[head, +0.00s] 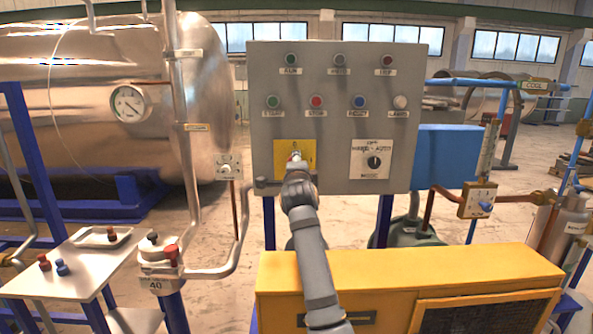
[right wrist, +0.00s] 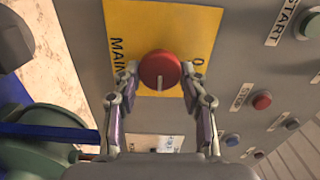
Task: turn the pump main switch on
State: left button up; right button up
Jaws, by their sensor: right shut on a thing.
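The pump main switch is a red round knob (right wrist: 160,66) on a yellow plate (right wrist: 122,20) marked "MAIN" and "0" in the right wrist view. Its pale mark points to the bottom of that view, about a quarter turn from the "0". My right gripper (right wrist: 160,80) is shut on the knob, one finger on each side. In the head view the yellow plate (head: 309,150) is at the lower left of the grey panel (head: 330,80). There my right gripper (head: 296,163) covers most of the knob. My left gripper is out of view.
A black selector (head: 373,162) on a white plate is to the right. Push buttons and lamps sit above, including a red stop button (head: 316,101). A pipe (head: 235,255) runs left of my arm. A yellow cabinet (head: 480,275) stands below the panel.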

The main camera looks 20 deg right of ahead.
jog(key=shift+m, duration=0.3)
dwell(0.4)
jog(key=o, duration=1.1)
